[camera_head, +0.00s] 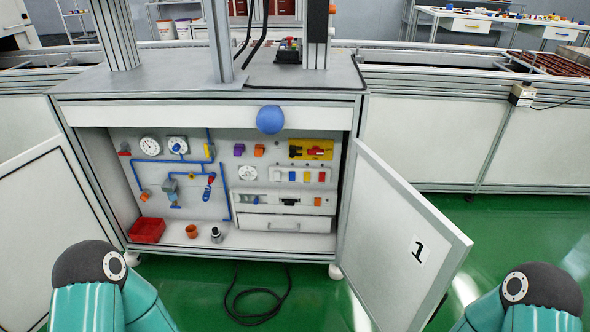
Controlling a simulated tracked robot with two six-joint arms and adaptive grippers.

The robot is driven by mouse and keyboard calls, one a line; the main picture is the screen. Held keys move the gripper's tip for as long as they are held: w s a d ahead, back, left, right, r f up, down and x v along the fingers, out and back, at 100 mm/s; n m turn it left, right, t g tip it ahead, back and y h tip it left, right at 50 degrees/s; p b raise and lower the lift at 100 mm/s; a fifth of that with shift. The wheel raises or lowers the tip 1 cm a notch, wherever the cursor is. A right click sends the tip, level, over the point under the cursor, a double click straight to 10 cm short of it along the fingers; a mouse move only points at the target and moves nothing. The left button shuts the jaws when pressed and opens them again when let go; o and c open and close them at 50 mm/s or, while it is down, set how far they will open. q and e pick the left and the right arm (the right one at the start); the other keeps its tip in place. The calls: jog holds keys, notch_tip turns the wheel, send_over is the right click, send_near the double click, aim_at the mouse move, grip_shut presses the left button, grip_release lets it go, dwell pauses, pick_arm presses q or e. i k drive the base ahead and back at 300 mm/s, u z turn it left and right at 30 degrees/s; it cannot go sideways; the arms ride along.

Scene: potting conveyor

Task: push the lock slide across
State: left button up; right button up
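The open cabinet (345,165) stands ahead with a panel of controls inside. A yellow plate with a red part (312,150) is at the panel's upper right; I cannot tell for sure whether this is the lock slide. Below it is a row of small coloured switches (300,177). Under that, a narrow strip (290,202) carries a dark part and an orange part. Neither of my grippers is in view; only teal arm links with dark joints show at the bottom left and bottom right.
The right door (400,240), marked 1, stands open toward me; the left door (40,230) is open too. A blue ball (270,119) is at the cabinet's top front edge. A red bin (147,230) sits on the cabinet floor. A black cable (262,292) lies on the green floor.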

aim_at(293, 149)
jog(key=u, duration=0.55)
jog(key=i, duration=0.9)
jog(key=z, duration=0.5)
